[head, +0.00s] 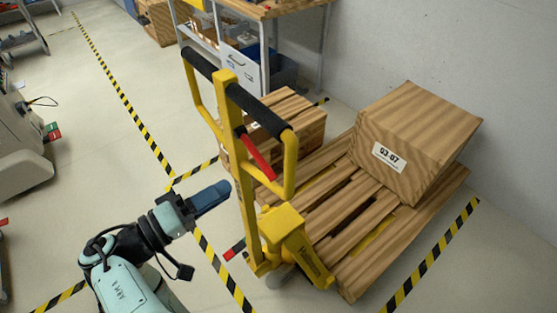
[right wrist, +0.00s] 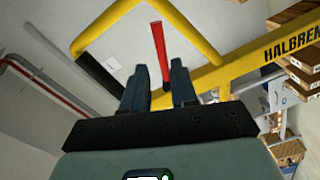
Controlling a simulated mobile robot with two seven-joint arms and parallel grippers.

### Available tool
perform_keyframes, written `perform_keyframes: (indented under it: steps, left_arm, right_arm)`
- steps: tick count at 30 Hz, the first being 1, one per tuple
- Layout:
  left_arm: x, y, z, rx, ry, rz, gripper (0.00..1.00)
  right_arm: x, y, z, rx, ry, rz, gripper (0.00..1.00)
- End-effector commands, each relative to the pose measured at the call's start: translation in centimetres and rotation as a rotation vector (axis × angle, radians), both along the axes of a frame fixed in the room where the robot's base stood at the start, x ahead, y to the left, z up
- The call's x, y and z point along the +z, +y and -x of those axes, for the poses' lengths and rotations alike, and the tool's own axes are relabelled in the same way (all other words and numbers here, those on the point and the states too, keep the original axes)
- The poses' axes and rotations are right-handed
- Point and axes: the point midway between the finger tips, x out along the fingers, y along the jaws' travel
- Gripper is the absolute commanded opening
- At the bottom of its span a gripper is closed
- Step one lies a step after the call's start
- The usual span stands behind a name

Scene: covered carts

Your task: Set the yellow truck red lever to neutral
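The yellow truck (head: 240,190) is a hand pallet truck with a looped handle and black grips. Its red lever (head: 258,157) sits inside the handle loop and slants down to the right. In the right wrist view the red lever (right wrist: 160,52) shows beyond the fingers, in line with the gap between them. My right gripper (head: 222,190) is to the left of the handle post, lower than the lever and apart from it. In the wrist view its two fingers (right wrist: 160,88) are spread with nothing between them. My left gripper is out of view.
Behind is a workbench (head: 265,10) with bins. Black-yellow tape (head: 130,110) marks the floor. Floor left of the truck is mostly clear.

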Motion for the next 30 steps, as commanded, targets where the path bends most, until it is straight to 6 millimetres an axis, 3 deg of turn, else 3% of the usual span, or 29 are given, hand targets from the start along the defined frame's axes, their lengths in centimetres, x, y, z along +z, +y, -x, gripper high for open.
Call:
perform_keyframes:
  steps: [5,18,24,30]
  left_arm:
    - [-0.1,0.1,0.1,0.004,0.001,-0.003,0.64]
    - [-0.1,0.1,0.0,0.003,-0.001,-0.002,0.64]
    - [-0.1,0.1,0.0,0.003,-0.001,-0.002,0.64]
    - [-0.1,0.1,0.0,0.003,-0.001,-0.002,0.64]
  right_arm:
    - [0.1,-1.6,-1.1,-0.003,0.000,0.005,0.28]
    - [0.0,-8.7,-6.2,-0.002,0.002,0.004,0.28]
    - [0.0,-10.3,-7.5,0.000,0.002,0.004,0.28]
    - [0.0,-10.7,-7.8,0.001,0.002,0.004,0.28]
